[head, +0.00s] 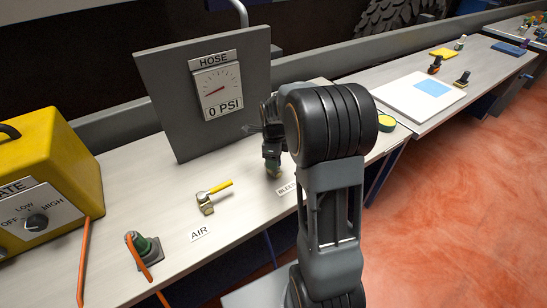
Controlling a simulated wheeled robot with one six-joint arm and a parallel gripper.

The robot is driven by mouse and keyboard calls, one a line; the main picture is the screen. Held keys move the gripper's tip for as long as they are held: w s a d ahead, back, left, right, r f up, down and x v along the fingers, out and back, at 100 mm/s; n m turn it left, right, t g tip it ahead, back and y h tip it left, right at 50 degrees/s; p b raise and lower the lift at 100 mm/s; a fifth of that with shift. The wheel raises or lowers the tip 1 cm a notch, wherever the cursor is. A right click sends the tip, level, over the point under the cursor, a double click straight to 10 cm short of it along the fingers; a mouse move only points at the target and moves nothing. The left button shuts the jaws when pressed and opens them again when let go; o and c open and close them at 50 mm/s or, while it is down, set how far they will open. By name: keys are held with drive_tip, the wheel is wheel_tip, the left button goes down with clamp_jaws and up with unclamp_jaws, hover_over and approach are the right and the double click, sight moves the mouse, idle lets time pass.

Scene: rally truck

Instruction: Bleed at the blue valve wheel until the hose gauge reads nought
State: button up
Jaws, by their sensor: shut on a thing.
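The hose gauge (217,91) is on a grey upright panel (165,85) at the back of the bench. My gripper (273,168) is low over the bench behind the partly hidden bleed label (287,188), shut at the bleed valve. The blue valve wheel is not clearly seen, being hidden by the gripper and arm. A small part of the valve's base shows under the jaws.
A yellow-handled lever valve (215,193) stands behind the AIR label (200,233). A yellow box with a rate knob (36,222) and an orange hose (84,262) are at left. A white board (395,98) lies on the bench at right.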

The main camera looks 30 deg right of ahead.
drive_tip(key=o, duration=0.9)
drive_tip(key=shift+r, duration=0.15)
wheel_tip(320, 180, up, 14)
drive_tip(key=shift+f, duration=0.2)
idle(0.3)
